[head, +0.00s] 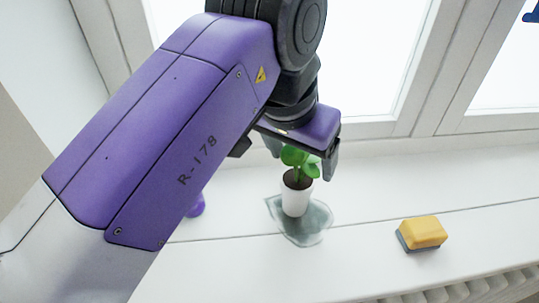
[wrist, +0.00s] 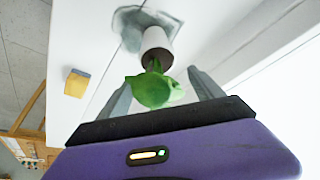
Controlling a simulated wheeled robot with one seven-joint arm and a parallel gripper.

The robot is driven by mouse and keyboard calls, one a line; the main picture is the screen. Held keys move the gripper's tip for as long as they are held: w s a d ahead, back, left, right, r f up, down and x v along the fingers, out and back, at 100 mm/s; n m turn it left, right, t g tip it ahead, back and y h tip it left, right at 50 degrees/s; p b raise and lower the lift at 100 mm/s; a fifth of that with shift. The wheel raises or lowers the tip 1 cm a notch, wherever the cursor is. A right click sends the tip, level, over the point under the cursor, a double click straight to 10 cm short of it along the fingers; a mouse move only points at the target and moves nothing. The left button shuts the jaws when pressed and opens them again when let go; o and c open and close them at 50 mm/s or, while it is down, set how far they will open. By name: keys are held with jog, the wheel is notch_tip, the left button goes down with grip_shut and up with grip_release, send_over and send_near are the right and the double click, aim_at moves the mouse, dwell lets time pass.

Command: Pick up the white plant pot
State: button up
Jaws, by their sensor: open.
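The white plant pot (head: 295,200) stands upright on the white windowsill, with dark soil and a green leafy plant (head: 300,160) in it. My gripper (head: 304,163) is above and around the plant's leaves, with its fingers pointing down. In the wrist view the white pot (wrist: 157,41) lies beyond the leaves, between and past the fingertips of my open gripper (wrist: 158,78). The fingers do not touch the pot in that view. My arm and gripper hide part of the plant's top in the head view.
A grey-blue wet-looking patch (head: 314,232) lies under and around the pot. A yellow sponge (head: 424,231) with a grey base sits to the right. A purple object (head: 196,207) is partly hidden behind my arm. The window frame (head: 425,125) rises behind the sill.

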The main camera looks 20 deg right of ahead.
jog(key=shift+x, duration=1.35)
jog(key=shift+r, duration=0.1)
grip_shut()
